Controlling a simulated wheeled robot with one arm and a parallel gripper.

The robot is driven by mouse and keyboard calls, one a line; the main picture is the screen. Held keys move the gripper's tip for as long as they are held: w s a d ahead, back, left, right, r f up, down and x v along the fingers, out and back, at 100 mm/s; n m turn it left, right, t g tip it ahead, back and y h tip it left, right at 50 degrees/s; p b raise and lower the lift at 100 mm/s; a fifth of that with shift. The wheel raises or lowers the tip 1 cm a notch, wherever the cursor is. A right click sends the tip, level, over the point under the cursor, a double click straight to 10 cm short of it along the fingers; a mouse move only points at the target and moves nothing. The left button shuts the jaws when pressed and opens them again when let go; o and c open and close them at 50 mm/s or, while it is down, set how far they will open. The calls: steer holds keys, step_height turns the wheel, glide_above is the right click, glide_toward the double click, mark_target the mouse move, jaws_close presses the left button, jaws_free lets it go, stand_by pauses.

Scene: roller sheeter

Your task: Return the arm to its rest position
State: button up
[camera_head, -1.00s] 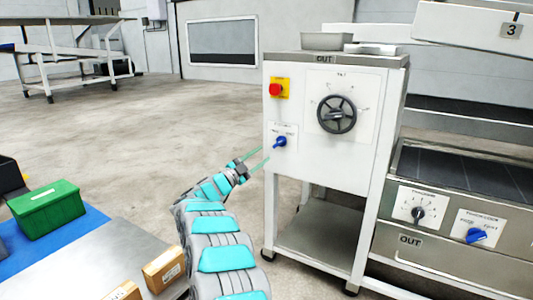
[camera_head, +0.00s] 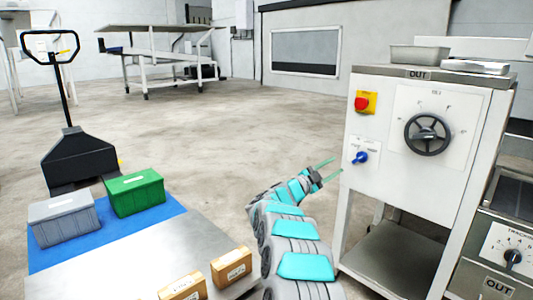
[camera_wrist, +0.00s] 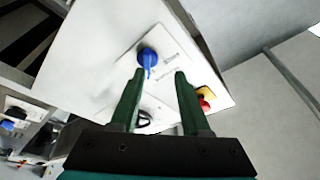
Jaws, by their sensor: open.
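My gripper (camera_head: 329,170) is open and empty, at the end of my teal and grey arm. It is in front of the left part of the white machine's control face (camera_head: 415,130), a little below the blue knob (camera_head: 360,157). In the wrist view the two green fingers (camera_wrist: 158,98) stand apart with nothing between them. The blue knob (camera_wrist: 148,56) shows ahead of the fingertips there, apart from them. The red button on its yellow plate (camera_wrist: 205,98) is to the right of the fingers.
A black handwheel (camera_head: 427,134) sits on the machine's face. A green box (camera_head: 135,193) and a grey box (camera_head: 64,218) stand on a blue mat at the left. Cardboard boxes (camera_head: 231,267) lie on the metal table (camera_head: 130,262). A pallet jack (camera_head: 75,155) stands behind.

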steer(key=w+a+r+n+t+y+p, duration=0.1)
steer(key=w+a+r+n+t+y, duration=0.1)
steer(key=a+r+n+t+y, duration=0.35)
steer(key=w+a+r+n+t+y+p, duration=0.1)
steer(key=w+a+r+n+t+y, duration=0.15)
steer(key=a+n+y, duration=0.55)
steer(key=s+a+n+g+y+p, duration=0.1)
steer(key=s+a+n+g+y, duration=0.4)
steer(key=s+a+y, duration=0.7)
steer(key=s+a+f+n+g+h+p, duration=0.1)
steer(key=s+f+n+g, duration=0.15)
steer(key=s, duration=0.95)
steer(key=s+a+f+n+g+h+p, duration=0.1)
steer(key=s+f+g+h, duration=0.2)
steer(key=s, duration=0.9)
steer(key=s+d+f+g+h, duration=0.1)
steer(key=s+d+f+g, duration=0.1)
steer(key=s, duration=0.9)
steer(key=s+d+f+g+h, duration=0.1)
steer(key=s+d+f+g, duration=0.2)
steer(key=s+d, duration=0.3)
steer(key=s+d+f+g+h+p, duration=0.1)
steer(key=s+d+f+g, duration=0.2)
steer(key=s, duration=1.2)
steer(key=shift+s+d+g, duration=0.35)
steer(key=shift+s+d, duration=0.05)
steer(key=shift+d, duration=0.25)
steer(key=shift+d, duration=0.15)
